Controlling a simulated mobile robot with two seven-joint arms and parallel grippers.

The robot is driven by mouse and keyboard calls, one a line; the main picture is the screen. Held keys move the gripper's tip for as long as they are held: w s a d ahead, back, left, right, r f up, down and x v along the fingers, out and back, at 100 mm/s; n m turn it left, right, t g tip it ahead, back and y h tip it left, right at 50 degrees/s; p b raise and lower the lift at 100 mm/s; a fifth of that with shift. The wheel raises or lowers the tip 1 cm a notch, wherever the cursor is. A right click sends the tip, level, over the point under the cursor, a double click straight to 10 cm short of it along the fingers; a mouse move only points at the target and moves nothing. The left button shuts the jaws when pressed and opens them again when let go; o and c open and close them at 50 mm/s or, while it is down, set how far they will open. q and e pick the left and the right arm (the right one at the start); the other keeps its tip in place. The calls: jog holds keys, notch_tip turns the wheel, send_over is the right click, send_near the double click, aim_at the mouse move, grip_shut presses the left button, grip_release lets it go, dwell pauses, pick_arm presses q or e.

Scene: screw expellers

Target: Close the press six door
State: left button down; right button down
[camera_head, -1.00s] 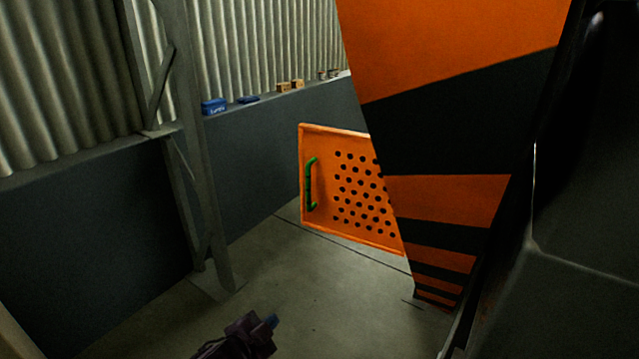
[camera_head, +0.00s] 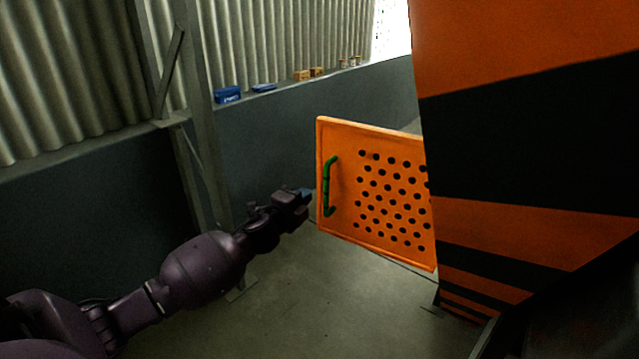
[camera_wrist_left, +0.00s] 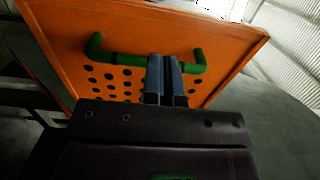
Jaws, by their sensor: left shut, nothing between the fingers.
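The press door (camera_head: 345,220) is an orange panel with rows of dark holes and a green handle (camera_head: 327,188) near its left edge. It stands swung out from the orange and black striped press (camera_head: 520,145). My left gripper (camera_head: 308,193) is at the door's left edge. In the left wrist view, its blue-grey fingers (camera_wrist_left: 165,75) are together and empty. They overlap the green handle (camera_wrist_left: 120,59) in the picture, but I cannot tell whether they touch it. My right gripper is not in view.
A steel column (camera_head: 195,120) stands behind my left arm by the grey wall. A blue box (camera_head: 227,95) and small brown boxes (camera_head: 309,74) sit on the wall ledge. The floor (camera_head: 310,290) below the door is clear.

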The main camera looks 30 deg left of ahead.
aim_at(319, 183)
pick_arm(q)
jog(key=shift+w+a, duration=0.15)
jog(key=shift+w, duration=3.8)
